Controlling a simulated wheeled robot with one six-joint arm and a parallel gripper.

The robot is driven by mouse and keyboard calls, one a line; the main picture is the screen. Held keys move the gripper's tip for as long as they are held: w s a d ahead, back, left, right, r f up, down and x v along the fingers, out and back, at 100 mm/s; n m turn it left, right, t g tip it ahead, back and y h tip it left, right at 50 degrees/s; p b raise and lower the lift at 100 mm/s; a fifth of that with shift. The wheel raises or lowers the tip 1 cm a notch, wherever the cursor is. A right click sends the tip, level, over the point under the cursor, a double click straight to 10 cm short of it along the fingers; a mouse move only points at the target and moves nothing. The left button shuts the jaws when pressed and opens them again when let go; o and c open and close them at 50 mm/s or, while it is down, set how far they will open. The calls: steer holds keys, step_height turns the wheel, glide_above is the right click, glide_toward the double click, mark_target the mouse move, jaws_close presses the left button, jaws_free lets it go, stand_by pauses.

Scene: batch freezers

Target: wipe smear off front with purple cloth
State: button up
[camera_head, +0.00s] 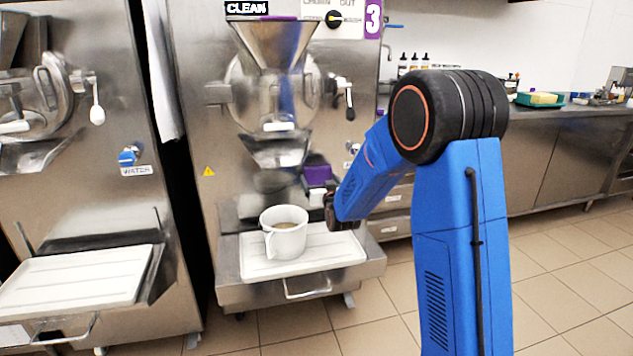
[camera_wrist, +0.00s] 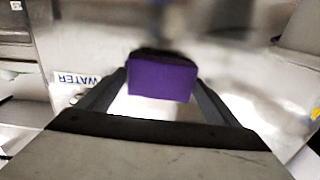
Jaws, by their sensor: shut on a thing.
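My gripper (camera_head: 326,190) is shut on the purple cloth (camera_head: 317,173), in front of the steel front (camera_head: 222,135) of the machine marked 3. In the wrist view the folded purple cloth (camera_wrist: 162,78) sits between the two dark fingers. It is close to the steel front, but I cannot tell if it touches. A dark blurred patch (camera_head: 270,181) shows on the front left of the cloth, below the spout. I cannot tell whether it is the smear or a reflection.
A white jug (camera_head: 284,241) with brown contents stands on the white tray (camera_head: 340,250) below the spout (camera_head: 277,152). A second machine (camera_head: 60,215) stands at left with its own tray. A counter (camera_head: 560,120) runs along the right. The tiled floor at right is clear.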

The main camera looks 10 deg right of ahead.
steer(key=d, duration=0.6)
stand_by(0.6)
steer(key=shift+w, duration=0.15)
steer(key=shift+a, duration=0.1)
steer(key=shift+s+a, duration=0.2)
steer(key=shift+a, duration=3.25)
steer(key=a, duration=0.3)
steer(key=shift+w+a, duration=0.15)
steer(key=shift+a, duration=0.1)
steer(key=s, duration=0.6)
